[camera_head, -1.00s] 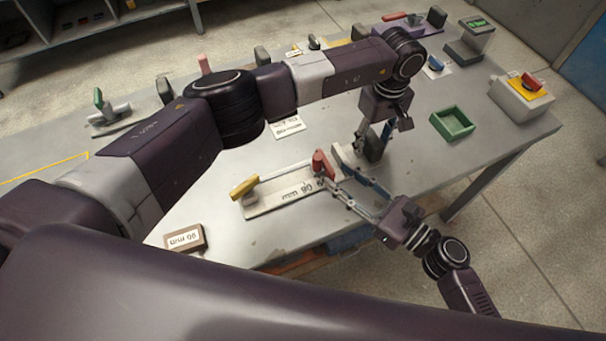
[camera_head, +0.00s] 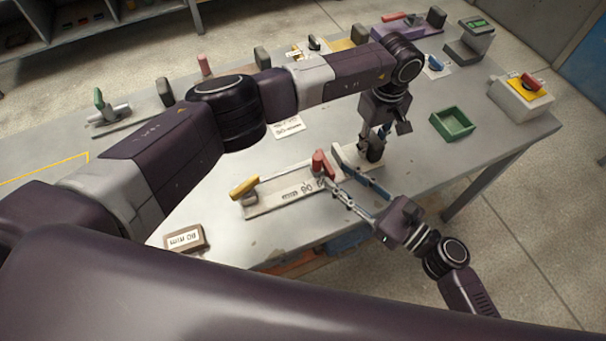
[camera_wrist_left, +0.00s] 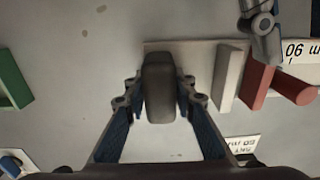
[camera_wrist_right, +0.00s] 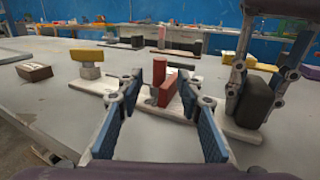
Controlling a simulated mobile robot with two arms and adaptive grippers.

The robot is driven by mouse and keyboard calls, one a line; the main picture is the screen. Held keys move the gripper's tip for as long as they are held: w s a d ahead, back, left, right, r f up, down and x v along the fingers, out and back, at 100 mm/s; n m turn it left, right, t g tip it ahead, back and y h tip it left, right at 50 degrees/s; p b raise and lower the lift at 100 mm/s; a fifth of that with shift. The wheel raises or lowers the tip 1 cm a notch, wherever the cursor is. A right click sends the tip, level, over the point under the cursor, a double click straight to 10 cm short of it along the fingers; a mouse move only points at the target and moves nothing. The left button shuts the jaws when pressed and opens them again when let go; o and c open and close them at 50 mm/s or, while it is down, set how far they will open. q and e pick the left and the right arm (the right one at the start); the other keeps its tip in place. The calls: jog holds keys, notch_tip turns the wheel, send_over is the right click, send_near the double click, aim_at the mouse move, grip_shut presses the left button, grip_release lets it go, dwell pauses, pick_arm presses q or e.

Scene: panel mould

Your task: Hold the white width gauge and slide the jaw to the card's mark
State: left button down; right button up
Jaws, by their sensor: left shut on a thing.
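The white width gauge (camera_head: 265,208) lies flat on the bench, with a yellow end piece (camera_head: 244,187), a red jaw (camera_head: 322,163) and a dark grip block (camera_wrist_left: 160,88) at its far end. My left gripper (camera_head: 372,147) is shut on the dark grip block, with a finger on each side in the left wrist view. My right gripper (camera_wrist_right: 163,82) is open, its fingers spread at the red jaw; whether either finger touches it is unclear. A brown block with a 90 mm label (camera_head: 185,239) stands at the front left. A white card (camera_head: 287,127) lies behind the gauge, partly hidden by my left arm.
A green tray (camera_head: 453,123) lies right of my left gripper. A yellow-topped box with a red handle (camera_head: 525,92) stands at the right corner. Several other fixtures line the back of the bench. The bench surface between the brown block and the gauge is clear.

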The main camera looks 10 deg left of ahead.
aim_at(318, 156)
dwell(0.5)
jog(key=shift+s+d+r, duration=0.15)
jog(key=shift+d+r, duration=0.15)
jog(key=shift+r+v, duration=0.15)
jog(key=shift+v, duration=0.65)
jog(key=shift+r+v, duration=0.15)
jog(key=shift+v, duration=0.6)
jog(key=x, duration=1.1)
jog(key=shift+a, duration=0.3)
jog(key=shift+c, duration=0.6)
grip_shut()
